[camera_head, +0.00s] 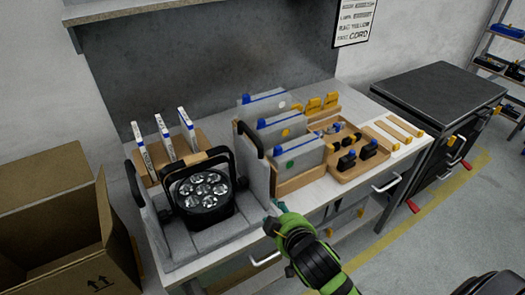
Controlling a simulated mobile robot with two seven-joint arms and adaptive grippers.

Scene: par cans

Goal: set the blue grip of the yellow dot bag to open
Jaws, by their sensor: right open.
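The yellow dot bag (273,135) is the middle one of three flat grey bags standing in a wooden rack on the workbench. Its yellow dot (285,133) faces the front. A blue strip runs along its top edge, and the small blue grip (262,123) sits near the top left corner. The front bag, with a green dot, hides its lower part. I cannot tell the grip's setting at this size. My right gripper (274,214) is open, low at the bench's front edge, in front of the bags and apart from them. My left gripper is not in view.
The green dot bag (305,158) and white dot bag (262,105) stand in front and behind. A par can (203,192) in a grey cradle is to the left. A wooden tray (345,172) with small black and blue parts is to the right. A cardboard box (60,225) stands far left.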

